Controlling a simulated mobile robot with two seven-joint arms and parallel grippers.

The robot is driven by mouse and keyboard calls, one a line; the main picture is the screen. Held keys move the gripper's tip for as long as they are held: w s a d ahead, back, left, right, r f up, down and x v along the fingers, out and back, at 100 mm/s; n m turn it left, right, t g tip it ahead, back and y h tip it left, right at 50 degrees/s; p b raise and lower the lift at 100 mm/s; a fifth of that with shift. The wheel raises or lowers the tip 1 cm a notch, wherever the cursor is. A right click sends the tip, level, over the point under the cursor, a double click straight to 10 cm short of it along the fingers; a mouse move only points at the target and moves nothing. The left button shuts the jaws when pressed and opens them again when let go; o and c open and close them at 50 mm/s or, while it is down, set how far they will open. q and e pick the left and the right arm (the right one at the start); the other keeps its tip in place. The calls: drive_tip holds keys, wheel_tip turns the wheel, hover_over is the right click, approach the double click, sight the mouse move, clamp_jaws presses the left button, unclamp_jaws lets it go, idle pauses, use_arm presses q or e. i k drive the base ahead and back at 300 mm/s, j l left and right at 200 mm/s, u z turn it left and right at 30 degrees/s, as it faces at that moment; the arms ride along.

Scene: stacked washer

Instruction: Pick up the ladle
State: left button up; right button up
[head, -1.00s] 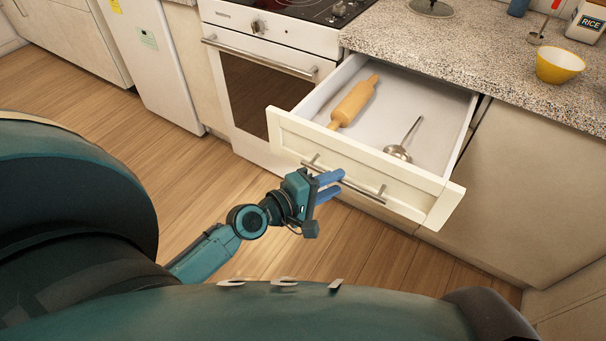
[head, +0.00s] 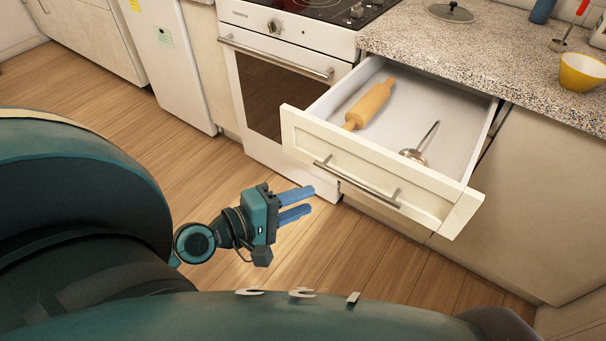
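A metal ladle (head: 415,156) lies in the open drawer (head: 448,112), near its front panel. Its round bowl is toward the front and its thin handle points up and to the right. My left gripper (head: 311,199) has two blue fingers set apart, with nothing between them. It is outside the drawer, in front and to the left of the drawer's bar handle (head: 355,180), apart from it. My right gripper is not in view.
A wooden rolling pin (head: 370,104) lies in the drawer's left part. The oven (head: 290,85) stands left of the drawer. The counter above holds a yellow bowl (head: 582,73), a pot lid (head: 450,13) and a small metal utensil (head: 559,44). The floor before the drawer is clear.

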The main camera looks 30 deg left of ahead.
sight(414, 154)
drive_tip(key=k+j, duration=0.3)
drive_tip(key=k, duration=0.15)
drive_tip(key=k+j, duration=0.35)
drive_tip(key=k, duration=0.1)
